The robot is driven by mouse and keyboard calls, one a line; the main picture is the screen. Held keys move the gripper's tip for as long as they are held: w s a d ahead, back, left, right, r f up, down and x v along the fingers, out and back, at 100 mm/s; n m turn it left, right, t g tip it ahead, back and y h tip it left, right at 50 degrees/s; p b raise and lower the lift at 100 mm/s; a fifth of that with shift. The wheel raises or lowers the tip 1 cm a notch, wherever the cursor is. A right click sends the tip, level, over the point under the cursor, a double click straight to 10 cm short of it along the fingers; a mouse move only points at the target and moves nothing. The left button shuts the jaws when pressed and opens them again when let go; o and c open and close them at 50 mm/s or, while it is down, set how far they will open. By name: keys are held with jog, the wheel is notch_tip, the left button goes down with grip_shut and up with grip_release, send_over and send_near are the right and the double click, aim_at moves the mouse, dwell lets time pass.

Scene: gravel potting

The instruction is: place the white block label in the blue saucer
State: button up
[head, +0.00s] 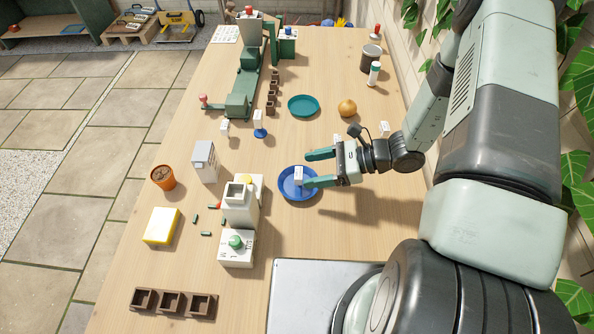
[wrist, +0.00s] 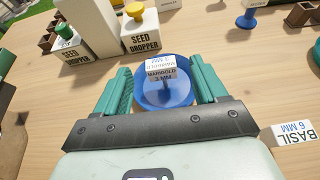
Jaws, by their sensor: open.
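The blue saucer (head: 290,194) lies on the table in the head view, and it also shows between the fingers in the wrist view (wrist: 181,94). A white block label (head: 298,175) appears upright inside the saucer's outline; in the wrist view the label (wrist: 162,72) reads "MARIGOLD 3 MM". A dark blue strip, perhaps shadow, shows below it. My gripper (head: 312,169) is open, with its teal fingers apart. In the wrist view the fingers of my gripper (wrist: 160,76) stand either side of the label, without visible contact. The label's underside is hidden.
Seed droppers (head: 240,205) stand left of the saucer. A white label on a blue round base (head: 258,126) and a teal saucer (head: 304,105) are farther back. A "BASIL 6 MM" label (wrist: 295,134) is right of my gripper. Bare table lies in front of the saucer.

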jog(key=v, duration=0.5)
jog(key=shift+d, duration=0.2)
